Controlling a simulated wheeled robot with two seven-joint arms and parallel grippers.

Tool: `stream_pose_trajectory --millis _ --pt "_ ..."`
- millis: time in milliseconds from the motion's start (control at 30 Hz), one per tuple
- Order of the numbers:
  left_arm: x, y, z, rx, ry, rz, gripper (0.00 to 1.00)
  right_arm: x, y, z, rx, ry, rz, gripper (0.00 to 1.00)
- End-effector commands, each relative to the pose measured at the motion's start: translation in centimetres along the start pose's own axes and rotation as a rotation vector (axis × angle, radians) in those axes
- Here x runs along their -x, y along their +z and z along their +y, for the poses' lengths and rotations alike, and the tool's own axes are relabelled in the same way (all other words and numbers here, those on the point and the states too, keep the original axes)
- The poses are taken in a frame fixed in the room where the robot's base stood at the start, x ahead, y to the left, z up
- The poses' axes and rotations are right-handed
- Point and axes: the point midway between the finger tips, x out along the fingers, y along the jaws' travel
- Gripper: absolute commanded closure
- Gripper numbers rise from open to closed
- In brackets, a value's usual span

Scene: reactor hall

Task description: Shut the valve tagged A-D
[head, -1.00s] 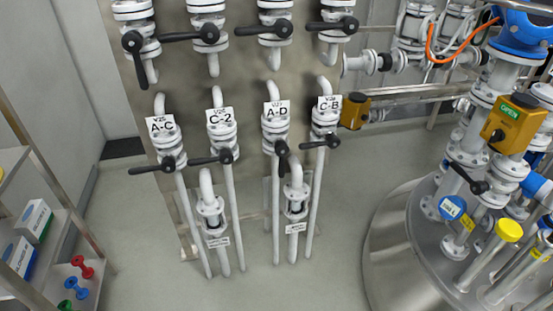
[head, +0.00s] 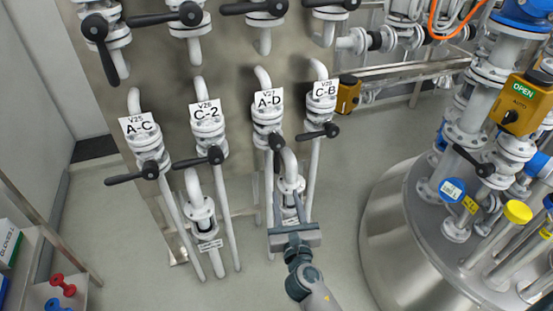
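The valve tagged A-D (head: 268,118) is the third from the left in the lower row on the metal panel. Its black handle (head: 276,143) points down along the pipe, unlike the sideways handles of its neighbours. My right gripper (head: 288,200) is below this valve, in front of the lower pipe fitting. Its two fingers point up and stand apart with nothing seen between them. The fingertips appear below the handle; whether they touch anything cannot be told. My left gripper is out of view.
Valves A-C (head: 149,148), C-2 (head: 208,132) and C-B (head: 320,106) flank it, with handles turned sideways. Another row of valves is above. A steel vessel (head: 385,225) stands at the right and a shelf (head: 35,235) at the left. Floor between is free.

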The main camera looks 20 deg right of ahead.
Motion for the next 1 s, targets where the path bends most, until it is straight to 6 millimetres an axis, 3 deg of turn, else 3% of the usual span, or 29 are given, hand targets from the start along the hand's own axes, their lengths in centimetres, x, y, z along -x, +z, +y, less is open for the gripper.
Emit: stream_pose_trajectory --millis 367,800,1000 --pt "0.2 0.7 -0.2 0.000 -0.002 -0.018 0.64 -2.1 0.1 0.0 -0.002 0.000 0.000 0.64" --pt "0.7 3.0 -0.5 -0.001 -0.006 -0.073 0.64 -9.4 0.0 0.1 -0.004 0.000 0.000 0.64" --pt "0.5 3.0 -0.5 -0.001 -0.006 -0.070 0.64 -13.1 0.0 0.1 -0.004 0.000 0.000 0.64"
